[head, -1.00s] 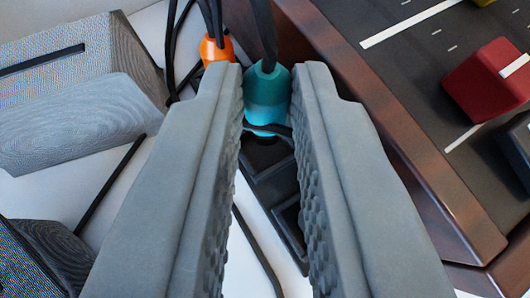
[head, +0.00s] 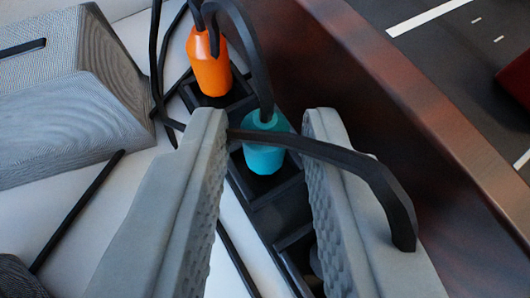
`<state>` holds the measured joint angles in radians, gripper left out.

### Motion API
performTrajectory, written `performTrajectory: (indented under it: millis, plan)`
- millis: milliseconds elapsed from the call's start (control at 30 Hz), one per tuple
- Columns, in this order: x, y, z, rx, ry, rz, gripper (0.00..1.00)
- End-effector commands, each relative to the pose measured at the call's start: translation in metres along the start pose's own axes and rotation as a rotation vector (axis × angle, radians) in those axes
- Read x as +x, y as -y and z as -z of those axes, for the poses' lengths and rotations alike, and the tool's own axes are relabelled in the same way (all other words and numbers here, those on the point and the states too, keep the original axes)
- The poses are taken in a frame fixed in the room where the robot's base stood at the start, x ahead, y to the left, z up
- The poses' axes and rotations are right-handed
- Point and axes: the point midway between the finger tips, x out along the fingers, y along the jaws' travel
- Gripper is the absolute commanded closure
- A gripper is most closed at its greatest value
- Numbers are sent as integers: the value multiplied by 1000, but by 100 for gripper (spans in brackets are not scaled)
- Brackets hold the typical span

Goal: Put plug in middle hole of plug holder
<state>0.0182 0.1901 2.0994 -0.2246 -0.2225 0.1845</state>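A black plug holder (head: 281,216) with a row of square holes runs from upper left to lower right. A teal plug (head: 264,158) stands roughly upright in the hole next to the far one; its black cable arches up from its top. An orange plug (head: 209,72) stands in the far hole. A hole nearer to me looks empty, and the near end is partly hidden by my right finger. My gripper (head: 266,116) is open, with one finger on each side of the teal plug and visible gaps to both. A black cable crosses between the fingers and lies over the right one.
A dark wooden edge (head: 345,60) rises close along the right of the holder, with a dark road-like surface (head: 440,85) beyond. Grey patterned blocks (head: 60,110) stand on the white surface at left. Loose black cables lie around the holder.

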Motion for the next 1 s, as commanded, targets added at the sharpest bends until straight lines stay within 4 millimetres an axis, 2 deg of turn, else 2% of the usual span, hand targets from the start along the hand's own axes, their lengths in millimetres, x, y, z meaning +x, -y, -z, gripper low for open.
performTrajectory:
  millis: [167, 700, 1000]
  plan:
    - [-15, 0, 2, 1, -2, 0, 76]
    - [-93, 0, 2, -1, -2, 0, 76]
    - [-118, 0, 1, -1, -1, 0, 76]
